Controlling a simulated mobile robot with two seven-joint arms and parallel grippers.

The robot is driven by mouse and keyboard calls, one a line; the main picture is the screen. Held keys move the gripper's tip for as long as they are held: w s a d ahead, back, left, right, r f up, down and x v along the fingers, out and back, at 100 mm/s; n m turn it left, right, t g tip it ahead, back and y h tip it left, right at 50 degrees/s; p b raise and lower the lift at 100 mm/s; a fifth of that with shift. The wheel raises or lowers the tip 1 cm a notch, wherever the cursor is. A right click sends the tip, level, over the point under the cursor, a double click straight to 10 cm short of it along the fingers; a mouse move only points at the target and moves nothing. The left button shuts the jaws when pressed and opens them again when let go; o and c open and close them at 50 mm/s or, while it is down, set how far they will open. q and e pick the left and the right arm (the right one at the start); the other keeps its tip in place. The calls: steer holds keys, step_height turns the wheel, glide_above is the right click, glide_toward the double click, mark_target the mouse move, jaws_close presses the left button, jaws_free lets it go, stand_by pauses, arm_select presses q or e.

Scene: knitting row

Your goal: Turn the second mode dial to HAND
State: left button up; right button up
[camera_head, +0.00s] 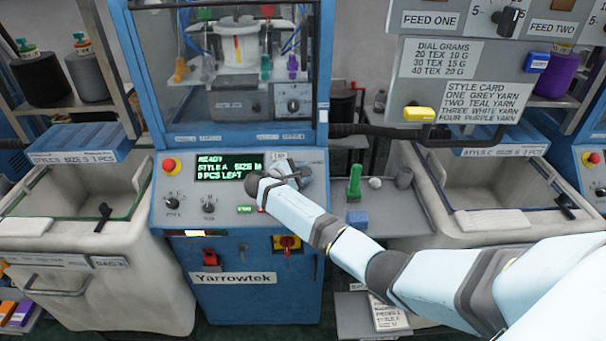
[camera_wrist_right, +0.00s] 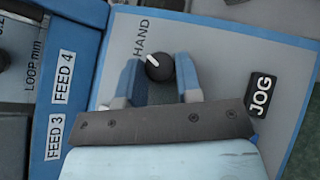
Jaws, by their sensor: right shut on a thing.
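A small black mode dial (camera_wrist_right: 159,66) sits on the grey control panel (camera_wrist_right: 225,58) in the right wrist view, with HAND printed beside it. Its white mark points up and left, toward the HAND lettering. The two blue-tipped fingers of my right gripper (camera_wrist_right: 158,75) straddle the dial and are shut on it. In the head view my right gripper (camera_head: 300,172) is at the right end of the blue Yarrowtek machine's panel (camera_head: 240,215) and hides the dial. My left gripper is in neither view.
A black JOG label (camera_wrist_right: 262,93) is right of the dial. In the head view, two other black dials (camera_head: 173,198) (camera_head: 209,207), a red button (camera_head: 169,165) and a green-text screen (camera_head: 232,166) are to the left. A shelf with a green item (camera_head: 354,182) is at right.

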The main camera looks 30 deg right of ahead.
stand_by(0.3)
steer(key=o, duration=0.9)
steer(key=shift+a, duration=0.1)
steer(key=shift+b+v, duration=0.95)
steer(key=shift+v, duration=5.85)
steer(key=shift+r, duration=0.1)
